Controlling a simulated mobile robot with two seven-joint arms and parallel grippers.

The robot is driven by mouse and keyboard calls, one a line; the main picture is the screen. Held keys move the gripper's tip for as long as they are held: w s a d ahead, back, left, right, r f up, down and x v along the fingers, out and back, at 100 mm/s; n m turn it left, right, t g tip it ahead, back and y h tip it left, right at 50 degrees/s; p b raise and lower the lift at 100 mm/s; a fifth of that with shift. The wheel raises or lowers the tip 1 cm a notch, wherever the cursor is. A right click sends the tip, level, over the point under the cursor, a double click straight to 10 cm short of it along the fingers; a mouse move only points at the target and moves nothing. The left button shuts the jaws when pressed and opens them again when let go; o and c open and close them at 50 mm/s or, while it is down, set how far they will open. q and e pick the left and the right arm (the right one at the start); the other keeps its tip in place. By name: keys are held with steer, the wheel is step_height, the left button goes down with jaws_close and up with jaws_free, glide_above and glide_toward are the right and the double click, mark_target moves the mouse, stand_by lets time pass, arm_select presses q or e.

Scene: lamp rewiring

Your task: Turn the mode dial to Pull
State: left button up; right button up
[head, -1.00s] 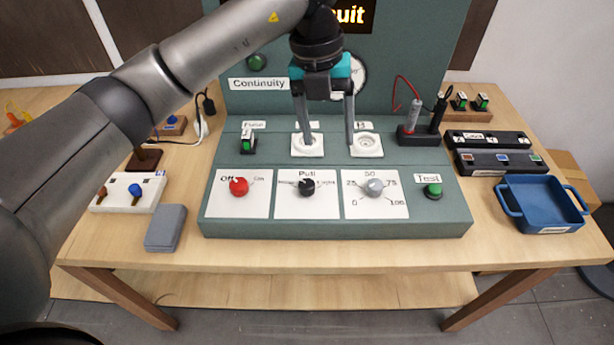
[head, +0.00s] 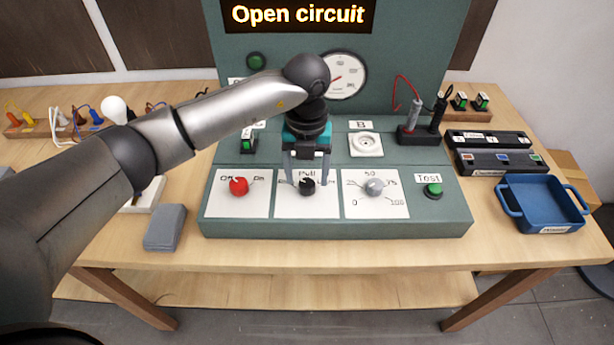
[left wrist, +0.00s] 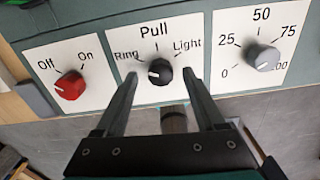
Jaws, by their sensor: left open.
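The mode dial (head: 307,188) is a black knob on a white card, the middle of three on the teal panel's sloped front. In the left wrist view the dial (left wrist: 160,72) has Ring printed at its left, Pull above it and Light at its right. Its white mark sits on the left side, toward Ring. My left gripper (head: 306,181) is open, with one finger on each side of the dial; the left wrist view (left wrist: 158,76) shows gaps between fingers and knob. I cannot tell how far down the fingertips reach. My right gripper is not in view.
A red Off/On knob (head: 239,187) stands left of the dial and a grey 0-to-100 knob (head: 374,187) right of it. A green Test button (head: 433,190) is farther right. The display (head: 298,14) reads "Open circuit". A blue tray (head: 541,200) stands at the right.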

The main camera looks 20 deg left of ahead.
arm_select(q)
steer(key=shift+f, duration=0.7)
jaws_close()
